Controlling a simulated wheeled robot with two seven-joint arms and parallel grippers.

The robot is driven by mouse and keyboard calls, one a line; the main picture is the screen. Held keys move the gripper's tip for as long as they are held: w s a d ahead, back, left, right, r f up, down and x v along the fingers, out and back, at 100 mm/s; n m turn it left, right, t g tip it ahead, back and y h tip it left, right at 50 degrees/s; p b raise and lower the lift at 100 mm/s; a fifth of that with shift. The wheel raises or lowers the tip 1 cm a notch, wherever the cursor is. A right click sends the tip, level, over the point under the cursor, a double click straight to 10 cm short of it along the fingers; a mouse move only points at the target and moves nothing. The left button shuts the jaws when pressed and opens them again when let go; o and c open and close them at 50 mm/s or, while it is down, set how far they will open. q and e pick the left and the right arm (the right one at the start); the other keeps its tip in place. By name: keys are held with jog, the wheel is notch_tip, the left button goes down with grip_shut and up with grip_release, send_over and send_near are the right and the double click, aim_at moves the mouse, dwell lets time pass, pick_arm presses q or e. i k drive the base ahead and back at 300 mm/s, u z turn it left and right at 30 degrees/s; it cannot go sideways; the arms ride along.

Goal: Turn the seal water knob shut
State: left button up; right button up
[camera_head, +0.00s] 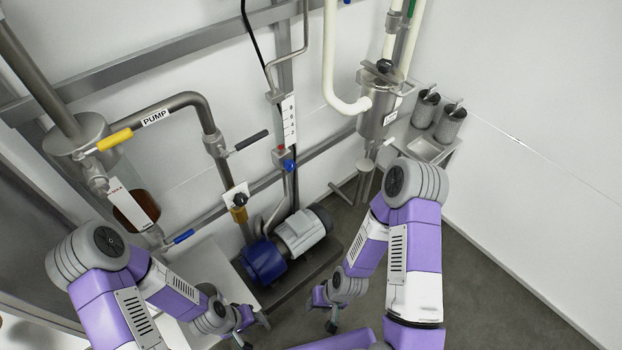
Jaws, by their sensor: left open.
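No label reading seal water is legible, so I cannot tell for sure which knob it is. A small blue knob (289,165) sits below a white numbered scale (289,118) on the vertical post, with a red part (281,150) just above it. A black round knob (240,200) sits at a white plate on a brass valve (239,215) above the pump. My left gripper (255,332) is open and empty at the bottom, well below these knobs. My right gripper (326,312) hangs low at bottom centre, apart from everything; its finger gap is unclear.
The blue and grey pump (285,246) stands on a base behind the grippers. The pipe marked PUMP has a yellow lever (114,140); a black lever (252,140) and a blue lever (183,236) stick out nearby. A steel tank (378,108) hangs at upper right. Floor at right is clear.

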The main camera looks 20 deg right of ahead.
aim_at(290, 165)
jog(key=z, duration=0.35)
jog(key=k, duration=0.9)
jog(key=z, duration=0.95)
jog(key=i, duration=1.4)
jog(key=u, duration=1)
jog(key=i, duration=0.55)
jog(key=u, duration=0.4)
